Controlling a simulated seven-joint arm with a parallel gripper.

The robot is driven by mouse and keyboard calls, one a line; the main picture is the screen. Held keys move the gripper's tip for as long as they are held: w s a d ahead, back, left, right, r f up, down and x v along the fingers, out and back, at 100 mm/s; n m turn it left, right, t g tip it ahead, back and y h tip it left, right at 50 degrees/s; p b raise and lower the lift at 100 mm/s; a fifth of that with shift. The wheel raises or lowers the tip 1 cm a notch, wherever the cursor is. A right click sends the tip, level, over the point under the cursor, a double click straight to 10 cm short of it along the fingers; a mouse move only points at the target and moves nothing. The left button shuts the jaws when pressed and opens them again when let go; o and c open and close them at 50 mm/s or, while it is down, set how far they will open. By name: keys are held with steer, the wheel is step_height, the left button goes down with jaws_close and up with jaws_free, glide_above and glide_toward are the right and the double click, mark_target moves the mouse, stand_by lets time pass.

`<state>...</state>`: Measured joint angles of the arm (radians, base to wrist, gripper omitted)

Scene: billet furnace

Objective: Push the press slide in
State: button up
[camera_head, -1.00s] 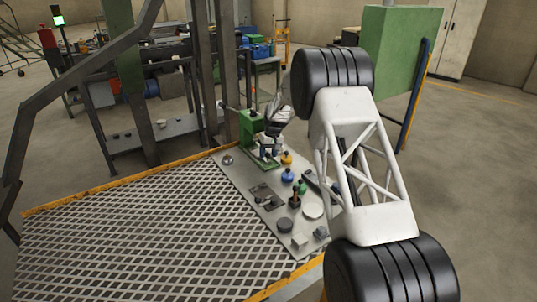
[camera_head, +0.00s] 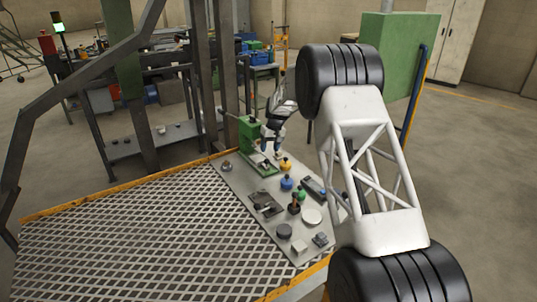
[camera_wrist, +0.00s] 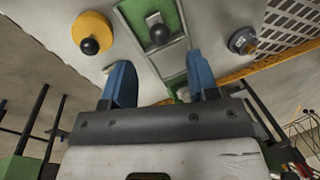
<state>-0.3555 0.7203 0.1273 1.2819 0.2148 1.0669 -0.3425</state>
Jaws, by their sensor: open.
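The green press (camera_head: 250,134) stands at the far end of the grey bench plate, with its slide (camera_head: 263,164) low at its front. In the wrist view the slide (camera_wrist: 170,58) is a metal strip with a black ball knob (camera_wrist: 160,34) on a green base (camera_wrist: 135,12). My gripper (camera_wrist: 161,75) is open, its two blue fingers apart and nothing between them. The fingers point towards the slide and lie either side of its line in this view. I see no clear contact. In the head view my gripper (camera_head: 274,141) is beside the press, on its right, partly blended with it.
A yellow piece with a black knob (camera_wrist: 92,34) is left of the slide in the wrist view. A small round metal fitting (camera_wrist: 242,41) is to the right. A blue knob (camera_head: 287,183), a dark block (camera_head: 265,203) and a white disc (camera_head: 312,216) crowd the plate nearer me.

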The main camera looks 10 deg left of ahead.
steer(key=shift+w+d+r, duration=0.1)
steer(key=shift+d+r, duration=0.05)
steer(key=shift+r, duration=0.55)
steer(key=c, duration=0.5)
steer(key=shift+s+a+f+m+y, duration=0.1)
steer(key=shift+s+a+m+y, duration=0.1)
steer(key=shift+s+m+y, duration=0.15)
steer(key=c, duration=0.5)
steer(key=s+m+y, duration=0.1)
steer(key=s+a+m+t+y, duration=0.1)
steer(key=y, duration=0.1)
steer(key=shift+s+a+f+m, duration=0.1)
steer(key=shift+s+f+m, duration=0.05)
steer(key=shift+s+m, duration=0.1)
jaws_close()
steer(key=shift+s+d+f+m+t+y, duration=0.2)
steer(key=shift+s+d+f+m+t, duration=0.25)
steer(key=shift+s+d+m+t, duration=1.15)
steer(key=shift+s+d+f+m+t+y, duration=0.2)
steer(key=shift+d+f+m+t, duration=0.7)
steer(key=shift+m, duration=1.7)
steer(key=shift+s+d+f+m+t+y, duration=0.15)
steer(key=shift+s+d+m+t, duration=0.75)
steer(key=shift+d+m, duration=1)
steer(key=shift+a+r, duration=0.1)
steer(key=shift+a, duration=0.15)
